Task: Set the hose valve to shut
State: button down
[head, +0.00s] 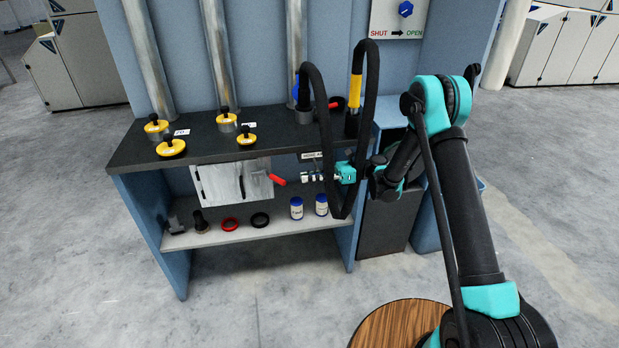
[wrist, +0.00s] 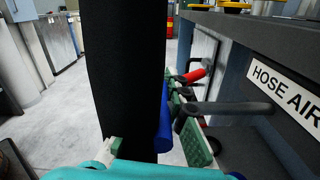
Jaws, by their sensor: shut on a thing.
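The valve fittings (head: 315,176) are a row of silver parts under the bench's front edge, below the HOSE AIR label (wrist: 287,86). In the wrist view a grey pipe (wrist: 232,107) runs towards them, and a blue lever (wrist: 163,128) stands roughly upright beside the pipe. My gripper (head: 345,173) is at the fittings' right end. In the wrist view its green pads are around the blue lever and it appears shut on it. The black hose (wrist: 125,65) hangs close to my gripper and hides part of the lever and of one finger.
The shelf below (head: 250,228) holds rings and blue-lidded jars (head: 296,208). A plate marked SHUT and OPEN (head: 397,33) with a blue knob is on the wall. A round wooden top (head: 390,322) stands in front.

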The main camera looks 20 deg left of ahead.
dwell(0.4)
jog(key=w, duration=0.1)
jog(key=w+a, duration=0.1)
jog(key=shift+w+a, duration=0.3)
jog(key=shift+w, duration=0.1)
jog(key=c, duration=1.5)
grip_release()
jog(key=v, duration=1.2)
jog(key=shift+d, duration=0.1)
